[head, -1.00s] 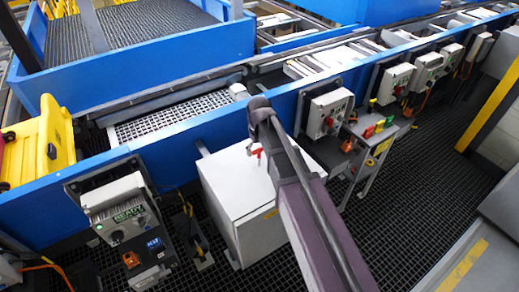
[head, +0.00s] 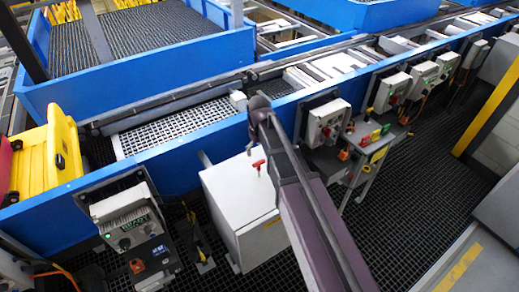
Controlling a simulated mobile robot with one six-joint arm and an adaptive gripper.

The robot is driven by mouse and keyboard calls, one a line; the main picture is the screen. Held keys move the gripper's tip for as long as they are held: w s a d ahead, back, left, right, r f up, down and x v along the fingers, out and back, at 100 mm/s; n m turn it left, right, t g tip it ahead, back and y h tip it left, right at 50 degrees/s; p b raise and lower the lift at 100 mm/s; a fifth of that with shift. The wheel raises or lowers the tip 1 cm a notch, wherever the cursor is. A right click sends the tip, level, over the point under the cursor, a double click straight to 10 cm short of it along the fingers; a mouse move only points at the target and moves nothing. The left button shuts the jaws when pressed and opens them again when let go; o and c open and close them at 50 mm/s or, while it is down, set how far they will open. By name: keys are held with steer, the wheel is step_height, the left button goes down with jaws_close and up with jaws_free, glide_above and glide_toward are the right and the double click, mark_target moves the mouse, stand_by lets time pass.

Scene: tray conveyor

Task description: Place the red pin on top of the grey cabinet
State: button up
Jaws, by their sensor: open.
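The grey cabinet (head: 228,196) stands on the grating in front of the blue conveyor side, with its light top facing up. The red pin (head: 259,166) shows at the cabinet's top, near its right side next to my arm. It looks upright, with a wider red head and a short stem below. My gripper (head: 251,151) is small in the head view, just above and left of the pin, at the back edge of the cabinet top. It is open and looks apart from the pin. My arm hides the cabinet's right part.
A control box with a lit display (head: 128,226) stands left of the cabinet. A small stand with coloured buttons (head: 370,137) and a grey switch box (head: 326,122) are to the right. The blue conveyor wall (head: 181,147) runs behind. A yellow case (head: 62,150) is at far left.

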steer(key=shift+r+p, duration=2.2)
steer(key=shift+r, duration=0.35)
steer(key=s+d+m, duration=0.3)
steer(key=s+d, duration=0.3)
steer(key=d, duration=0.3)
steer(key=s+d+m, duration=0.3)
steer(key=s+d, duration=0.4)
steer(key=d, duration=0.3)
steer(key=shift+s+d+m, duration=0.2)
steer(key=shift+d+m, duration=0.1)
steer(key=shift+m, duration=0.1)
